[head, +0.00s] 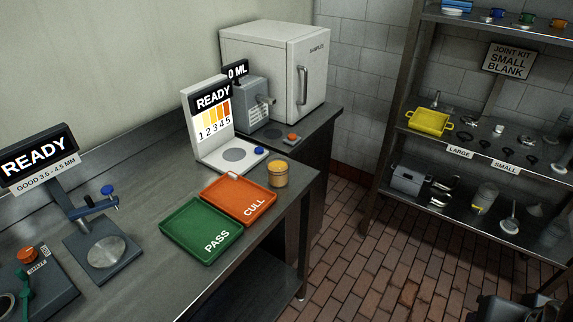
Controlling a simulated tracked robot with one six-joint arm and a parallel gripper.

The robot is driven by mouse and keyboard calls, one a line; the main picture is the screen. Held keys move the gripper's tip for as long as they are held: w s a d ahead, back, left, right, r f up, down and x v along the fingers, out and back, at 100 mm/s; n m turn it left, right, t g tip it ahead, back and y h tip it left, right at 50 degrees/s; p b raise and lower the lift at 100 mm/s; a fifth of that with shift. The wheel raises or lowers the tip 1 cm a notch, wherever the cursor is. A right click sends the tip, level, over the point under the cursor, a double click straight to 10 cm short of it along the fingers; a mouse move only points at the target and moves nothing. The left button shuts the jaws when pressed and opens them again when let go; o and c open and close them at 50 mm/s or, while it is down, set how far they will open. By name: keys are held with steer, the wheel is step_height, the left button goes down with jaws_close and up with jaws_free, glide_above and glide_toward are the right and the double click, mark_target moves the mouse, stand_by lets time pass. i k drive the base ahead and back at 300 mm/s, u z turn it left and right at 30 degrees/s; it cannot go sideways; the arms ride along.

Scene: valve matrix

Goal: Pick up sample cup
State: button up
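A small round amber container with a paler yellow top (277,173) stands upright at the right edge of the steel bench, just beyond the orange CULL tray (240,197). It looks like the sample cup, but no label on it can be read. Nothing touches or holds it. A dark machine part, apparently mine, shows at the bottom right corner, far from the container. Its fingers cannot be made out.
The green PASS tray (202,232) lies beside the orange tray. A white colour-chart stand (213,135), a grey dispenser (250,100) and a white SAMPLES cabinet (280,65) stand behind. A shelf rack (450,150) stands right, across open brick floor (365,255).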

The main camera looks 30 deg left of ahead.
mark_target(278, 166)
steer(key=i, duration=2.85)
steer(key=u, duration=2.4)
